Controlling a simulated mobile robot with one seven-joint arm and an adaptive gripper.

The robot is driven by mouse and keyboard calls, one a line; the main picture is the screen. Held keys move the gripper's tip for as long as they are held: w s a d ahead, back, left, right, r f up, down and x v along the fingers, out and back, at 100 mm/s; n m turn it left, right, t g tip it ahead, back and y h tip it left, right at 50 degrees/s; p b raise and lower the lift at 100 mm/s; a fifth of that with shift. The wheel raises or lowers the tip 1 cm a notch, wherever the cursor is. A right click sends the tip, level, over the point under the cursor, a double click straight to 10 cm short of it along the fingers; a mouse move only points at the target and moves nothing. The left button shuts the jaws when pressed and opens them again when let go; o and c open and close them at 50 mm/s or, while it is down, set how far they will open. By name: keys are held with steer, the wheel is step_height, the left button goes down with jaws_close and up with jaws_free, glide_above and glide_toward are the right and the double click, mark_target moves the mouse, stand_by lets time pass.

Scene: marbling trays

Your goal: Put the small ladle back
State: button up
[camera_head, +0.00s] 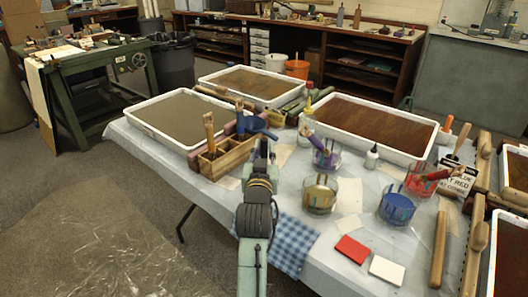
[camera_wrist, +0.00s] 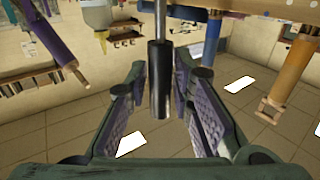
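A slim tool with a black handle (camera_wrist: 159,85) and a metal shaft stands between my fingers in the wrist view. It may be the small ladle, but its far end is out of sight. My gripper (camera_wrist: 161,68) has its purple-padded fingers spread, one on each side of the handle, with a visible gap on both sides. In the head view my gripper (camera_head: 258,124) is over the table, just right of the wooden caddy (camera_head: 236,156). My arm hides part of that area, and I cannot make out the ladle there.
Grey (camera_head: 181,93) and brown (camera_head: 372,103) marbling trays lie behind. Jars of yellow (camera_head: 319,203), purple (camera_head: 326,160), blue (camera_head: 396,213) and red (camera_head: 419,186) paint stand to the right. Wooden brush handles rise from the caddy close to my gripper. A checked cloth (camera_head: 290,247) lies in front.

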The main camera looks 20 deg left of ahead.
steer(key=shift+o, duration=1.2)
steer(key=shift+r, duration=0.25)
steer(key=shift+s+d+f, duration=0.1)
steer(key=shift+s+f, duration=0.05)
steer(key=shift+s, duration=0.2)
steer(key=p+v, duration=0.4)
steer(key=v, duration=0.7)
steer(key=shift+s, duration=0.1)
